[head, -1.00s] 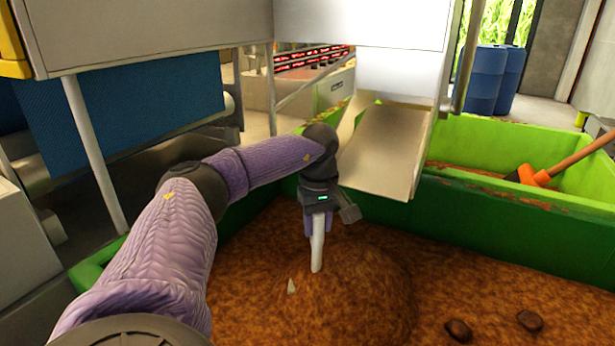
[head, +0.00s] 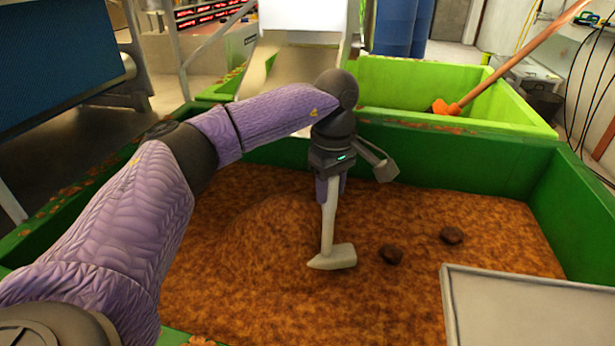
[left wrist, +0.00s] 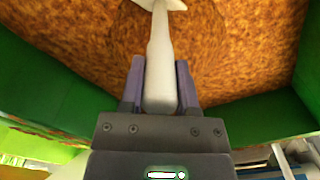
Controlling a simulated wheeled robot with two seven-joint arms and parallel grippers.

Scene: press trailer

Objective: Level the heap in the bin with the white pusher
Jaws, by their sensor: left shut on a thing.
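My left gripper (head: 329,192) is shut on the handle of the white pusher (head: 333,258), which hangs down with its head low at the surface of the brown heap (head: 270,232). I cannot tell if the head touches the heap. The heap is a broad mound in the green bin (head: 480,160), highest left of the pusher. In the left wrist view the pusher's handle (left wrist: 159,60) runs between the fingers (left wrist: 160,85), and its head is partly cut off at the top edge. My right gripper is not in view.
A grey tray-like panel (head: 540,310) covers the front right. A metal chute (head: 290,60) stands behind the bin. A lighter green bin (head: 400,85) holds an orange-headed tool (head: 445,107).

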